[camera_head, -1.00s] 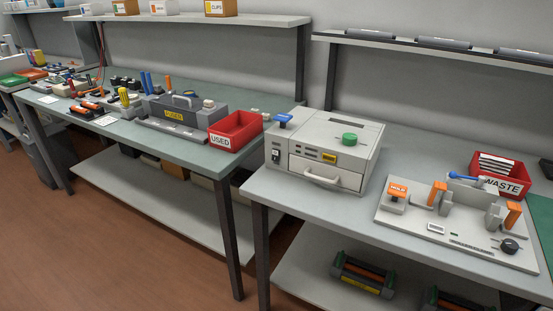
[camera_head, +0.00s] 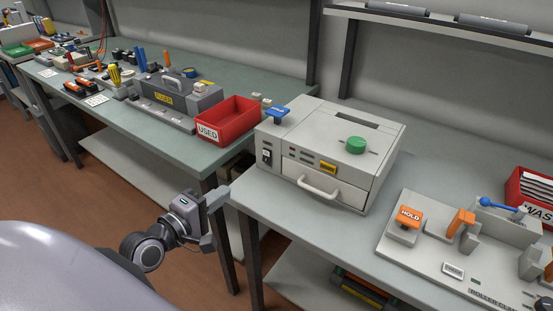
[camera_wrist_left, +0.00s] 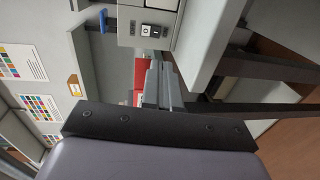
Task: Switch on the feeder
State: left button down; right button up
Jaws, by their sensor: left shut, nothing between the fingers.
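The feeder (camera_head: 325,150) is a light grey box on the right bench. My right gripper is out of view.
A red USED bin (camera_head: 228,120) stands on the left bench near the feeder. Right of the feeder is a fixture plate with an orange HOLD button (camera_head: 408,217), and a red WASTE bin (camera_head: 528,192) is behind it. The front bench edge lies beside my gripper.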

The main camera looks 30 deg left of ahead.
aim_at(266, 161)
pick_arm(q)
jog(key=shift+w+a+r, duration=0.1)
jog(key=shift+w+r, duration=0.05)
jog(key=shift+r, duration=0.05)
jog(key=w, duration=0.4)
jog(key=w+f, duration=0.1)
jog(key=w, duration=0.4)
jog(key=w+d, duration=0.1)
jog(key=w, duration=0.3)
jog(key=shift+w+d+f, duration=0.1)
jog(key=shift+w+f, duration=0.3)
jog(key=shift+w, duration=0.2)
jog(key=shift+s, duration=0.1)
